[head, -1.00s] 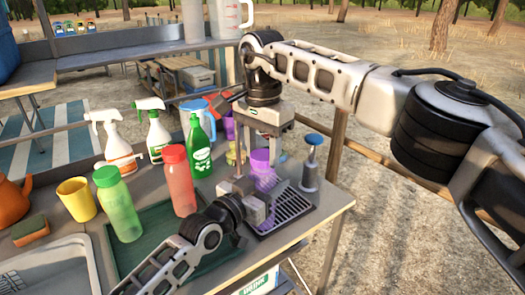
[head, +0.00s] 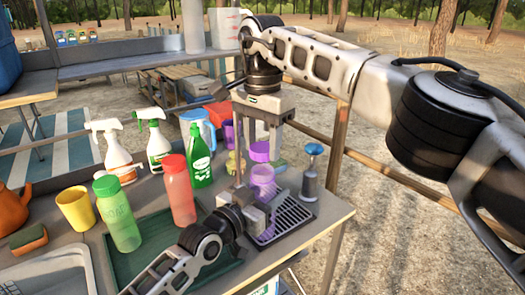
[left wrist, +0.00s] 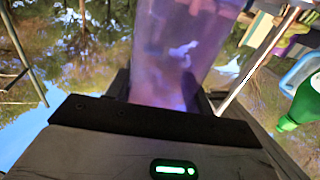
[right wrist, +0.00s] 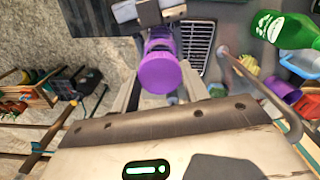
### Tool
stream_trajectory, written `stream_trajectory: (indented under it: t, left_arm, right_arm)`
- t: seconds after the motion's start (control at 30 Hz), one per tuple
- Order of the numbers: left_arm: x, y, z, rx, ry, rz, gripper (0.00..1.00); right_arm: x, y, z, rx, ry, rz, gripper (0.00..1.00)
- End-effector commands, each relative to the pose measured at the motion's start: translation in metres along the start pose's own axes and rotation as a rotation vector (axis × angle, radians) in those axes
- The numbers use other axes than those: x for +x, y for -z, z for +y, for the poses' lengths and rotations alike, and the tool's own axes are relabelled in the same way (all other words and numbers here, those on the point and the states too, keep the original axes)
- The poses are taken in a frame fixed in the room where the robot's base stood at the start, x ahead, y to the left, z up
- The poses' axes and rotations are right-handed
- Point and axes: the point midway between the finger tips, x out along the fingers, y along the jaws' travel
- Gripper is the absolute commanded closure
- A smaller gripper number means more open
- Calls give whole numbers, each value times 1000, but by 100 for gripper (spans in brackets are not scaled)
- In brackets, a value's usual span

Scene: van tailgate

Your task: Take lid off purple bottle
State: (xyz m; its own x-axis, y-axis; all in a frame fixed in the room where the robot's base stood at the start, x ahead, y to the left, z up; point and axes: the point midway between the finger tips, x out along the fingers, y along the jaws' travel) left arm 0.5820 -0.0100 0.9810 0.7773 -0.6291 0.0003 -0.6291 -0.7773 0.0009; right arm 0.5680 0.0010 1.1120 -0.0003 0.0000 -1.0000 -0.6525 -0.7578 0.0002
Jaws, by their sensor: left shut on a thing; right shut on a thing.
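The purple bottle (head: 263,184) is see-through and stands upright over the black drip grid near the table's right end. My left gripper (head: 258,212) is shut on its lower part, and the bottle fills the left wrist view (left wrist: 185,50) between the fingers. The purple lid (head: 260,151) is held by my right gripper (head: 262,147), directly above the bottle's top. The lid looks slightly raised from the bottle, though the gap is small. In the right wrist view, the lid (right wrist: 158,73) sits between the fingers and hides the bottle's mouth.
A blue-topped grey pump (head: 311,172) stands close right of the bottle. A green bottle (head: 200,160), a red bottle (head: 178,190), a green-capped bottle (head: 118,214) and spray bottles stand left. The black grid (head: 290,216) is bare at its right side.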

Motion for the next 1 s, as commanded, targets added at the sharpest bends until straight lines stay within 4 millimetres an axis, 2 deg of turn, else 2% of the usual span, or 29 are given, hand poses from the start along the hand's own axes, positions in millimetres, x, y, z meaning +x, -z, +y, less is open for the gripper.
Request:
stream_trajectory:
  t: [0.1, 0.37, 0.4, 0.47, 0.5, 0.8, 0.87, 1.0]
  left_arm:
    - [0, -2, 0, 0, 0, -3, 100]
    - [0, -2, 0, 0, 0, -3, 100]
    - [0, -2, 0, 0, 0, -3, 43]
    - [0, -1, 0, 0, 0, -3, 26]
    - [0, -1, 0, 0, 0, -3, 23]
    - [-3, -1, 0, 0, 0, -1, 23]
    - [-7, -2, 0, 0, 1, -2, 23]
    - [-30, -2, 0, -1, 0, -2, 23]
  right_arm:
    - [-13, 0, 0, 0, 1, 0, 83]
    - [-16, 0, 0, 0, -1, -1, 83]
    - [-16, 0, 0, 0, -1, 0, 83]
    - [-16, 0, 0, 0, -1, 0, 83]
    - [-16, 0, 0, 0, -1, 0, 83]
    - [-16, 0, 0, 0, -1, 0, 83]
    - [-16, 0, 0, 0, -1, 0, 83]
    - [-14, 0, 0, 0, -1, 0, 83]
